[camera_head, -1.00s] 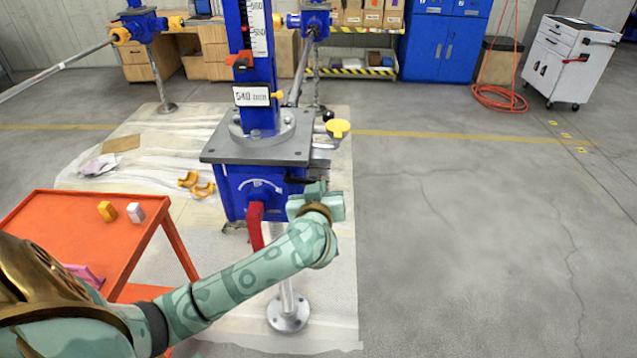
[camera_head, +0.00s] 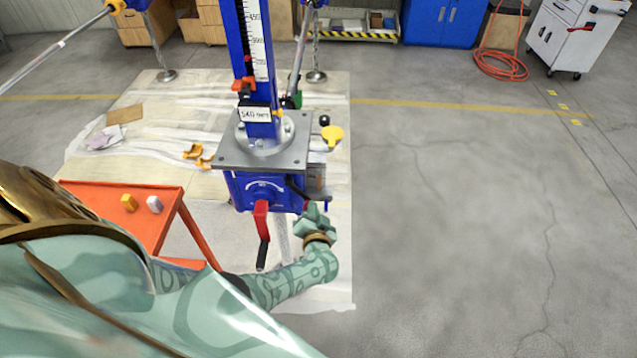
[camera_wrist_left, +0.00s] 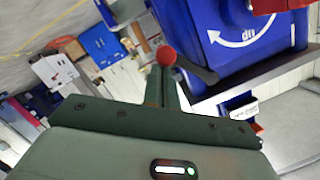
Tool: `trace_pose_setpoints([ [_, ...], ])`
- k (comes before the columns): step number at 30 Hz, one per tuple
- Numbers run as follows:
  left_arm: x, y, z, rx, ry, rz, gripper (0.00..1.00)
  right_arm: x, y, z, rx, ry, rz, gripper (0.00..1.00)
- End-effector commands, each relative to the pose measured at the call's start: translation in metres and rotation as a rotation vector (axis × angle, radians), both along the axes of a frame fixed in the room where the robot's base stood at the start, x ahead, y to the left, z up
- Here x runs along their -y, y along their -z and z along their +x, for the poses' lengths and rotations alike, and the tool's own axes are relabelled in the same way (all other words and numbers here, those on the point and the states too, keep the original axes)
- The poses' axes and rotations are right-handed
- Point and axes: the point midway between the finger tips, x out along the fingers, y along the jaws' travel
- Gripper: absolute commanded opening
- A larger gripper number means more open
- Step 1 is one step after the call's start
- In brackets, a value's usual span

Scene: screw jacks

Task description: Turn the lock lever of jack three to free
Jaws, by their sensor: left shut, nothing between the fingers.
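The blue jack (camera_head: 265,192) stands ahead, with a grey top plate (camera_head: 262,158) and a label that seems to read 540 mm. No jack number is readable. A red crank (camera_head: 261,215) with a black grip hangs from its front. A black lever (camera_head: 296,187) sits at the housing's right front corner. In the left wrist view a black lever (camera_wrist_left: 198,68) runs beside the blue housing, with a red ball knob (camera_wrist_left: 166,56) at its end. My left gripper (camera_head: 314,212) is shut and empty at the right of the housing. Its fingertips (camera_wrist_left: 167,78) appear right at the knob; contact is unclear.
A yellow knob (camera_head: 332,133) juts out right of the plate. The floor at the right is clear.

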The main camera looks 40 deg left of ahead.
Motion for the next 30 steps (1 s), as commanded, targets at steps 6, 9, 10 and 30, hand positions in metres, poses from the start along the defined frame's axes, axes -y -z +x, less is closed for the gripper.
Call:
trace_pose_setpoints([
  [6,-0.010,0.017,-0.007,-0.107,-0.002,0.170,0.00,0.000,0.010,-0.003,-0.004,0.000,0.000,0.36],
  [9,-0.015,0.022,-0.009,-0.152,-0.001,0.247,0.00,0.000,0.014,-0.004,-0.007,0.000,0.000,0.36],
  [10,-0.017,0.023,-0.010,-0.165,-0.002,0.267,0.00,0.000,0.015,-0.004,-0.007,0.000,0.000,0.36],
  [30,-0.035,0.031,-0.021,-0.315,-0.003,0.520,0.00,-0.003,0.027,-0.005,-0.010,0.001,0.004,0.36],
])
